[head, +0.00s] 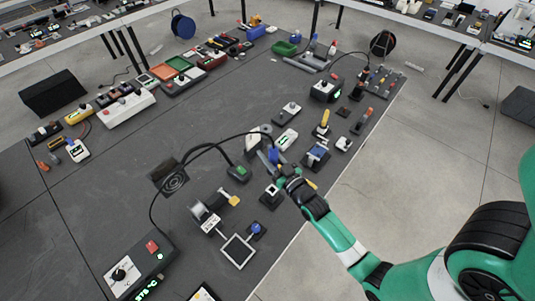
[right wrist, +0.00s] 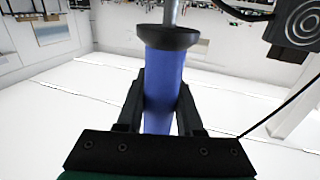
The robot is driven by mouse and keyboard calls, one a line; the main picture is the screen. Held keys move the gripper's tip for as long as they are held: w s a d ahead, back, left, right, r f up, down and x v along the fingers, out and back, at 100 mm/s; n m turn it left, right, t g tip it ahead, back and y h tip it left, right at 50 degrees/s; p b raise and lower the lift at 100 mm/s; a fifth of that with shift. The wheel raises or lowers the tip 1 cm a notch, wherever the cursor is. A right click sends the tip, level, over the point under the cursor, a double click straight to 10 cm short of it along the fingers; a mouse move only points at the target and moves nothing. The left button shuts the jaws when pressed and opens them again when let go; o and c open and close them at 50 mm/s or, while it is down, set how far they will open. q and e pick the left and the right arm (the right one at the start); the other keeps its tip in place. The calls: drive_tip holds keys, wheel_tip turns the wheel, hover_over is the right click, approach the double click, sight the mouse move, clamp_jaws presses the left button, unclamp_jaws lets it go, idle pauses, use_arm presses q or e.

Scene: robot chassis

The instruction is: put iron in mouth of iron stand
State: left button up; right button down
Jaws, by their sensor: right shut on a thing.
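The iron has a blue handle (right wrist: 163,85), a black collar (right wrist: 168,38) and a metal shaft, seen close up in the right wrist view. My right gripper (right wrist: 160,105) is shut on the blue handle, one black finger on each side. In the head view the right gripper (head: 284,172) is over the right part of the dark mat, with the blue handle (head: 273,155) at its tip. A pale grey, rounded holder (head: 254,141), perhaps the iron stand, is just beyond the iron; its mouth is not clear. The left gripper is not in view.
A control box (head: 141,268) with a green display stands at the front left. A black cable arches past a fan unit (head: 170,178) toward the iron. A spool holder (head: 209,209) and a square frame (head: 237,250) are near. The mat's middle (head: 225,105) is mostly clear.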

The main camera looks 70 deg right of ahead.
drive_tip(key=shift+f+b, duration=2.45)
drive_tip(key=shift+f, duration=0.35)
wheel_tip(320, 180, down, 8)
drive_tip(key=b, duration=0.8)
idle(1.4)
drive_tip(key=shift+c, duration=2.3)
unclamp_jaws()
drive_tip(key=shift+f, duration=0.15)
drive_tip(key=shift+a, duration=0.1)
drive_tip(key=b+v, duration=0.1)
drive_tip(key=v, duration=1)
drive_tip(key=shift+s+b, duration=0.3)
drive_tip(key=shift+a, duration=0.15)
